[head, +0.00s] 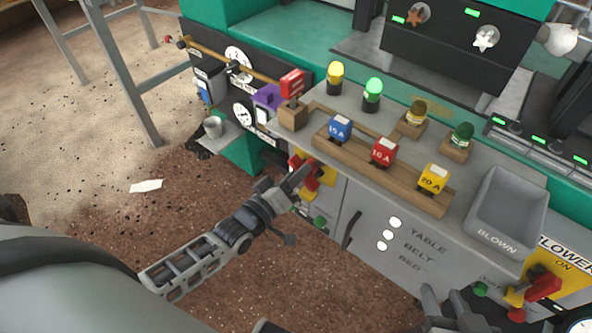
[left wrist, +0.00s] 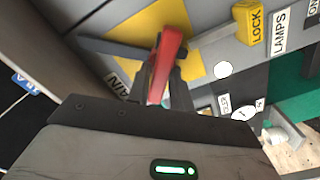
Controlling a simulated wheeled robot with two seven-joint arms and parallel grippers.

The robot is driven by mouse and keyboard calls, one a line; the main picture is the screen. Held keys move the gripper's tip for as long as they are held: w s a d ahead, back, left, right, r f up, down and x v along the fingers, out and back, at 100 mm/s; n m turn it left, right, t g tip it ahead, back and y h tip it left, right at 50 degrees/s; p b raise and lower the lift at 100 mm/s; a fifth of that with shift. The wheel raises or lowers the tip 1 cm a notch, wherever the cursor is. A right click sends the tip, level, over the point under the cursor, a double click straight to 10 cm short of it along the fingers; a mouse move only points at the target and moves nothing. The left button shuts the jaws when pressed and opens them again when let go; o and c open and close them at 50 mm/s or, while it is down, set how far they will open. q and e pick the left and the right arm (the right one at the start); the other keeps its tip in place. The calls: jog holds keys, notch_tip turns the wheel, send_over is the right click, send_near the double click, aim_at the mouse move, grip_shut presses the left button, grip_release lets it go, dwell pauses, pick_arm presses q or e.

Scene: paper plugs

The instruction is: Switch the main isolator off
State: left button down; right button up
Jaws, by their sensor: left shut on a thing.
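The main isolator is a red lever (head: 296,163) on a yellow plate (head: 327,172) on the front of the grey cabinet. My left gripper (head: 300,178) is at this lever and partly hides it. In the left wrist view the red lever (left wrist: 166,55) stands between the fingers of my left gripper (left wrist: 167,85), which is shut on it. The yellow plate (left wrist: 150,22) lies behind it, with a partly hidden label reading "AIN" (left wrist: 118,82). My right gripper (head: 443,300) is at the bottom right, its fingers apart and empty, away from the isolator.
A second red lever (head: 543,288) is on the yellow blower panel. The bench top holds blue, red and yellow fuse blocks (head: 384,152) on a wooden rack, lamps (head: 373,92) and a grey bin (head: 503,215). A yellow LOCK tag (left wrist: 252,22) is near the isolator.

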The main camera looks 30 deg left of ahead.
pick_arm(q)
jog(key=shift+a+f+n+b, duration=0.1)
jog(key=shift+f+n+b, duration=0.15)
jog(key=shift+n, duration=1.7)
jog(key=shift+a+f+n+b, duration=0.1)
jog(key=shift+n+b, duration=0.1)
jog(key=shift+n, duration=1.75)
pick_arm(e)
jog(key=shift+f, duration=0.1)
pick_arm(q)
jog(key=c, duration=1.4)
grip_release()
jog(key=shift+o, duration=0.2)
jog(key=v, duration=1.6)
jog(key=shift+d+p, duration=0.15)
jog(key=shift+p, duration=0.25)
